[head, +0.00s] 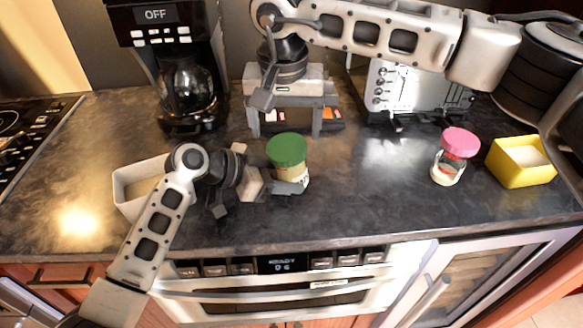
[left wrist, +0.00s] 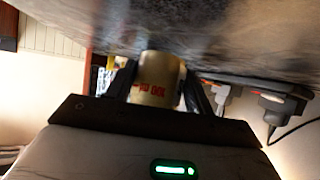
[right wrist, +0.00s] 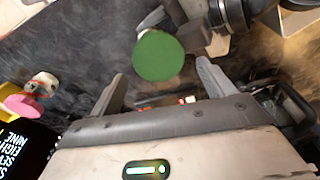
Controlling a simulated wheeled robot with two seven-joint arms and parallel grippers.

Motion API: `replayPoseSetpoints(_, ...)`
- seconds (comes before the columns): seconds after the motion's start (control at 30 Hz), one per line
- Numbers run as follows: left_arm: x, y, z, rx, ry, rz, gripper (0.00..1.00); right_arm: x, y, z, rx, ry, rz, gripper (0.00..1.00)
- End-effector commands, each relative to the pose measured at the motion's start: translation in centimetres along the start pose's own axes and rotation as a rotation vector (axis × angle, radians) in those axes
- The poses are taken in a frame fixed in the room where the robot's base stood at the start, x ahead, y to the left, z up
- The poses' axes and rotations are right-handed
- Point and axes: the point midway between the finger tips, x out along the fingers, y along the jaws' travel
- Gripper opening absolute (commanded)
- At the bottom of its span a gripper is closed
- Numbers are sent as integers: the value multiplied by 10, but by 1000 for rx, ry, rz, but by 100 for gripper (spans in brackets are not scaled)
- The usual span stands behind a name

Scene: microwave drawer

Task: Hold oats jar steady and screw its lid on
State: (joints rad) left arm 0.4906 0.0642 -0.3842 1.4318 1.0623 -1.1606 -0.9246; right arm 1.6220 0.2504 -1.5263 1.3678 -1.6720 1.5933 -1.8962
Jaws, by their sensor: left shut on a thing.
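The oats jar (head: 292,176) stands upright on the dark counter with a round green lid (head: 288,149) sitting on top. I cannot tell whether the lid is threaded. My left gripper (head: 283,187) is shut on the jar's body from the left, low down. In the left wrist view the jar's pale label with red print (left wrist: 154,92) shows between the fingers (left wrist: 160,86). My right gripper (head: 288,118) is open and empty, behind and above the lid, fingers pointing down. In the right wrist view the lid (right wrist: 160,56) shows beyond its spread fingertips (right wrist: 160,72).
A pink-lidded jar (head: 448,163) and a yellow container (head: 520,165) stand to the right. A white container (head: 130,195) is at the left, partly behind my left arm. A coffee maker (head: 185,80) and toaster (head: 410,90) line the back.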

Motion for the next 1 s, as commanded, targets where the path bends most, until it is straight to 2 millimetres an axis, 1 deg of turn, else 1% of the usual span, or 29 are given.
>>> replayPoseSetpoints(0.03,0,1,-2,2,3,2,12,-4,0,-2,3,2,-1,81)
replayPoseSetpoints(0.13,1,2,-2,4,4,4,12,-8,1,-3,6,3,-1,81)
replayPoseSetpoints(0.47,1,3,-3,7,5,8,12,-8,2,-4,11,5,-1,81)
replayPoseSetpoints(0.5,1,3,-3,7,5,8,58,-8,2,-4,11,5,-1,81)
replayPoseSetpoints(0.57,1,4,-3,7,5,8,75,-8,2,-4,11,5,-1,81)
replayPoseSetpoints(0.6,1,4,-3,7,5,9,78,-8,2,-4,11,5,-1,81)
replayPoseSetpoints(0.87,1,4,-3,7,4,9,78,-8,2,-4,12,5,-1,81)
replayPoseSetpoints(0.97,-6,3,-2,8,4,7,78,-8,2,-4,12,5,-1,81)
replayPoseSetpoints(1.0,-10,2,-2,9,5,6,78,-8,2,-4,12,5,-1,81)
